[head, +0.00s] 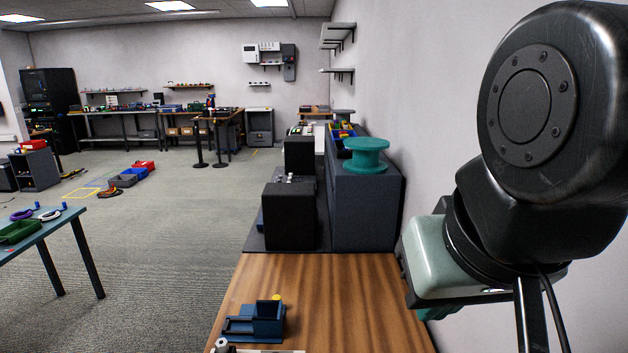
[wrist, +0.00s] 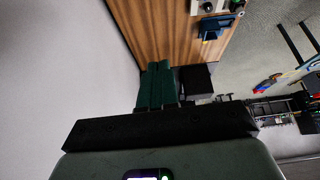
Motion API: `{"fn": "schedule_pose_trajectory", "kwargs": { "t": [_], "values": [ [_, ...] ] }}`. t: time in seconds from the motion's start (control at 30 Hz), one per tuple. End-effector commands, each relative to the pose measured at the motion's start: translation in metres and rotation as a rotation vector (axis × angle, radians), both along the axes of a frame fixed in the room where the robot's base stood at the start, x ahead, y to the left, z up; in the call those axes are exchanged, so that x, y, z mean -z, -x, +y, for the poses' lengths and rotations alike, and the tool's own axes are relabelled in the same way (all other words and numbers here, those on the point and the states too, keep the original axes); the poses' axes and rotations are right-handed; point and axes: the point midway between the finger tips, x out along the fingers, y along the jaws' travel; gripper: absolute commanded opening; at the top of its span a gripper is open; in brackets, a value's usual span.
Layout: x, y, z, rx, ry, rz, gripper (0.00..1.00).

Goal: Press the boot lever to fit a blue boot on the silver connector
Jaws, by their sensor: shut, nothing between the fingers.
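A blue fixture (head: 262,322) stands on the wooden bench near the bottom of the head view, with a small yellow piece (head: 276,297) at its far side. It also shows in the wrist view (wrist: 211,29). I cannot make out a lever, a silver connector or a blue boot for sure. My gripper (wrist: 159,65) has its dark green fingers together and empty in the wrist view. It hangs to the right of the fixture, well apart from it, beside the wall. In the head view its fingers are mostly hidden behind its pale green housing.
A pale round-topped part (head: 221,345) is cut off at the head view's bottom edge. The wooden bench (head: 350,295) is clear right of the fixture. Behind it stand black boxes (head: 288,217) and a dark cabinet (head: 362,210) with a teal spool (head: 366,154). The wall is close on the right.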

Motion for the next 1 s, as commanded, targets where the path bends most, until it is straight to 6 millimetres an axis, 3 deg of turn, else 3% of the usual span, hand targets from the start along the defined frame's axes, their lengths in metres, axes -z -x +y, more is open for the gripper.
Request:
{"fn": "schedule_pose_trajectory", "kwargs": {
  "t": [0.23,0.47,0.77,1.0],
  "values": [
    [-0.001,-0.011,0.006,-0.007,-0.008,0.022,0.00],
    [0.001,-0.060,0.036,-0.016,-0.042,0.115,0.00],
    [0.034,-0.129,0.106,-0.010,-0.066,0.255,0.00],
    [0.087,-0.168,0.176,0.001,-0.054,0.363,0.00]
  ]
}}
